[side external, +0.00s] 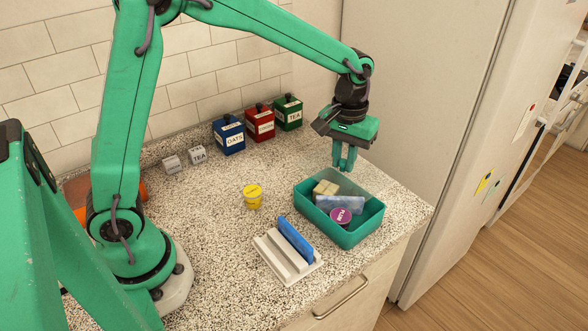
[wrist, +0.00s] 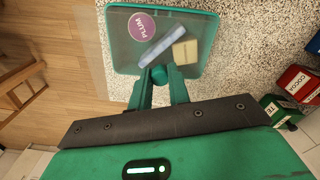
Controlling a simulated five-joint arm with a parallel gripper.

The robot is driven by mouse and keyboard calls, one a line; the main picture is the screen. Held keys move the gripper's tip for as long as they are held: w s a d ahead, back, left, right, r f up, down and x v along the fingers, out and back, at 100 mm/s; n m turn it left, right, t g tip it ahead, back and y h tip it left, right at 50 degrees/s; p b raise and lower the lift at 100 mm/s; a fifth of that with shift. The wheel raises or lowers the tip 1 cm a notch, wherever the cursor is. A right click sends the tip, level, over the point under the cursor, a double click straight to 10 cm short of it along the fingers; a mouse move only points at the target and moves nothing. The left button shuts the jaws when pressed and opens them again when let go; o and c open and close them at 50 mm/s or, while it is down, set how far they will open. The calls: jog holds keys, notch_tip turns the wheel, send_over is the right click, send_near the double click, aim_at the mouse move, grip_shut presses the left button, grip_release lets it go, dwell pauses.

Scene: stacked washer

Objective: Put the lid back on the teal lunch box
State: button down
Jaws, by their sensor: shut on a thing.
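The teal lunch box (side external: 345,236) stands open-side up near the counter's right front corner. Inside it are a round purple tub labelled PLUM (side external: 340,216), a pale blue item (side external: 338,203) and cream blocks (side external: 322,188). My gripper (side external: 344,164) points down over the box's back part, shut on the lid's small knob. The lid (side external: 366,183) is see-through and hard to make out. In the wrist view the lid (wrist: 118,60) lies between my gripper (wrist: 159,77) and the box (wrist: 160,9). I cannot tell whether the lid touches the rim.
A white rack (side external: 285,262) with a blue slab stands left of the box, near a yellow tub (side external: 252,197). Blue, red and green canisters (side external: 260,125) line the back wall. A fridge (side external: 420,120) rises at the right. The counter's front edge is close to the box.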

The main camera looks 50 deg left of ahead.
jog(key=shift+f, duration=0.2)
jog(key=shift+f, duration=3)
jog(key=shift+f, duration=0.15)
dwell(0.4)
jog(key=c, duration=0.8)
grip_release()
jog(key=shift+o, duration=0.2)
jog(key=shift+r, duration=3.5)
